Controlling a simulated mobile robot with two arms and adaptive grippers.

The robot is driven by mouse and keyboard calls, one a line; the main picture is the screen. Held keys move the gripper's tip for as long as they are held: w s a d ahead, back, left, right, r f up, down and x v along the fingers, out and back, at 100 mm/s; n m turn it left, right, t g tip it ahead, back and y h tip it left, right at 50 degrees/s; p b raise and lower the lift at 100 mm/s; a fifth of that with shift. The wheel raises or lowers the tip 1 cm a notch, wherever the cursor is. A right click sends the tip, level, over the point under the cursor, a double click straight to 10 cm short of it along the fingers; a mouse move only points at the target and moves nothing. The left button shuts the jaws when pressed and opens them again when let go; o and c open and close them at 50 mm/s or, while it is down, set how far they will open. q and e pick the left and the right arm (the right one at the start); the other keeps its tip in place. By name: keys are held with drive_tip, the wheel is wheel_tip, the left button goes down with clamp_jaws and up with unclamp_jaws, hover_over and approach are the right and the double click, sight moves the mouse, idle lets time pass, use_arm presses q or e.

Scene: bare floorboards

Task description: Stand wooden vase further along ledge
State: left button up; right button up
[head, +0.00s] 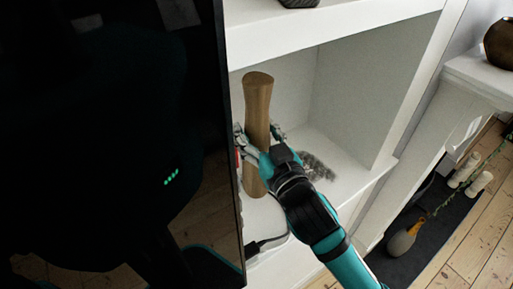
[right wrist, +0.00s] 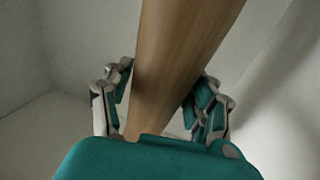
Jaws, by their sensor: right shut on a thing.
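The wooden vase (head: 257,97) is a tall, slim brown piece in the white shelf compartment, close to upright in the head view. My right gripper (head: 262,138) is shut on its middle, one finger on each side. In the right wrist view the vase (right wrist: 178,60) runs up between the fingers of the right gripper (right wrist: 160,100). The vase's foot is partly behind my gripper, and I cannot tell whether it touches the ledge (head: 350,187). My left gripper is not in view.
A dark screen (head: 120,140) covers the left side. A grey fuzzy item (head: 317,166) lies on the ledge right of the vase. A dark cable (head: 268,242) lies at the front. A round brown pot (head: 499,42) stands far right. A board (head: 340,28) spans above.

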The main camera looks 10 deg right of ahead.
wheel_tip(320, 180, down, 3)
drive_tip(key=shift+r, duration=0.2)
drive_tip(key=shift+f, duration=0.35)
drive_tip(key=shift+f+b, duration=0.25)
drive_tip(key=shift+b, duration=0.05)
drive_tip(key=o, duration=1.4)
drive_tip(key=shift+o, duration=1.4)
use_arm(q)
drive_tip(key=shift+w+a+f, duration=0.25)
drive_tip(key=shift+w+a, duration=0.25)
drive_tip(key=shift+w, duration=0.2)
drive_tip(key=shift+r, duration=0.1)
use_arm(e)
drive_tip(key=shift+r, duration=0.1)
